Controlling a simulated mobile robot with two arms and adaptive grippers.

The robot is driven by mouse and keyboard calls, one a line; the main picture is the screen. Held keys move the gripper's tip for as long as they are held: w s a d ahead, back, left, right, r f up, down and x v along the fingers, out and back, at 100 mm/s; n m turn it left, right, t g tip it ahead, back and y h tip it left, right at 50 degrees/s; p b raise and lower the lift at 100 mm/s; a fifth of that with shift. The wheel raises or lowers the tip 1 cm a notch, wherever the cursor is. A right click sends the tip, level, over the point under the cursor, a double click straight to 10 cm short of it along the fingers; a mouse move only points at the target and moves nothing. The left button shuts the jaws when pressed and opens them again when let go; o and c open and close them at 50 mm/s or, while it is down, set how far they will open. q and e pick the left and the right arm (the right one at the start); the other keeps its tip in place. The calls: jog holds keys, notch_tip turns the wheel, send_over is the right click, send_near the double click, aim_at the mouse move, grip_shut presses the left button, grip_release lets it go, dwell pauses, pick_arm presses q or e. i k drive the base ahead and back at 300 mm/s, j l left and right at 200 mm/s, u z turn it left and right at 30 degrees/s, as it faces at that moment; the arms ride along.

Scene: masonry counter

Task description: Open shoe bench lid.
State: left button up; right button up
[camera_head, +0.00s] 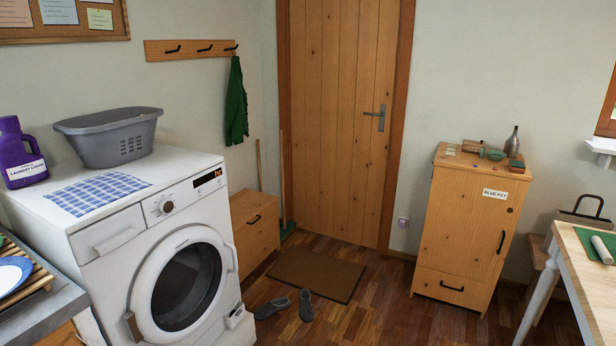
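A low wooden box (258,236), which looks like the shoe bench, stands against the wall behind the washing machine. Its top shows as a narrow light strip and looks shut. A dark handle (254,219) sits on its front face. The washing machine hides the left part of the box. Neither of my grippers is in view.
The white washing machine (115,225) stands in front of the box. A brown doormat (316,274) and a pair of grey shoes (305,305) lie on the floor nearby. A broom (283,205) leans behind the box. A wooden cabinet (468,240) stands right of the door.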

aim_at(245, 208)
jog(key=i, duration=2.55)
